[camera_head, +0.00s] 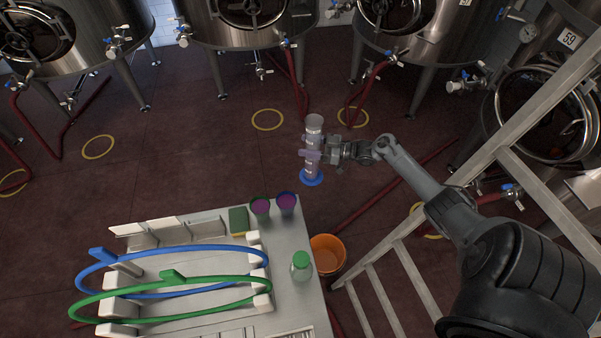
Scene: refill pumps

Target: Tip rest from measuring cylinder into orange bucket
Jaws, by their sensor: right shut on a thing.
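The measuring cylinder (313,134) is a clear, tall vessel with a blue foot, held upright in the air beyond the table's right corner. My right gripper (314,153) is shut around its middle, coming from the right. Its lower part looks purplish; I cannot tell how much liquid is inside. The orange bucket (342,244) stands to the right of the table, nearer to me and lower in the picture than the cylinder. The cylinder is apart from the bucket and not over it in this view. My left gripper is not in view.
A pale table (307,318) carries two cups of purple liquid (260,206), a green-lidded bottle (301,266), a sponge (238,221) and a rack with blue and green hoops. A ladder (403,276) stands right of the bucket. Steel tanks (240,30) line the back.

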